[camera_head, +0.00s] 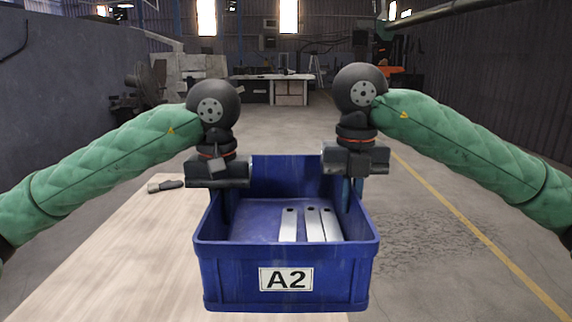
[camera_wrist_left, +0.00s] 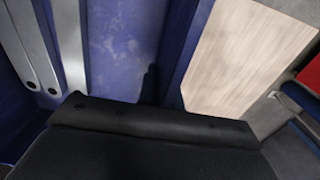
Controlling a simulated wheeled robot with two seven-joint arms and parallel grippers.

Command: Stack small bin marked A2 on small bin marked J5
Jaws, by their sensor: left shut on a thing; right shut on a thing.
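The blue small bin marked A2 (camera_head: 232,278) is in the middle of the head view, with its white label facing me. My left gripper (camera_head: 222,205) is shut on its left wall, and my right gripper (camera_head: 352,195) is shut on its right wall. The bin appears level, over the right part of the table. Metal brackets (camera_head: 311,225) lie inside it, and some also show in the left wrist view (camera_wrist_left: 32,45), beside the bin's blue inside (camera_wrist_left: 115,45). No bin marked J5 can be made out; whether the held bin hides one, I cannot tell.
The pale wooden table (camera_head: 110,260) is mostly bare at the left. A small brush-like thing (camera_head: 165,185) lies near its far edge. A red thing (camera_wrist_left: 311,72) shows at the left wrist view's right edge. Open concrete floor (camera_head: 430,240) lies to the right.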

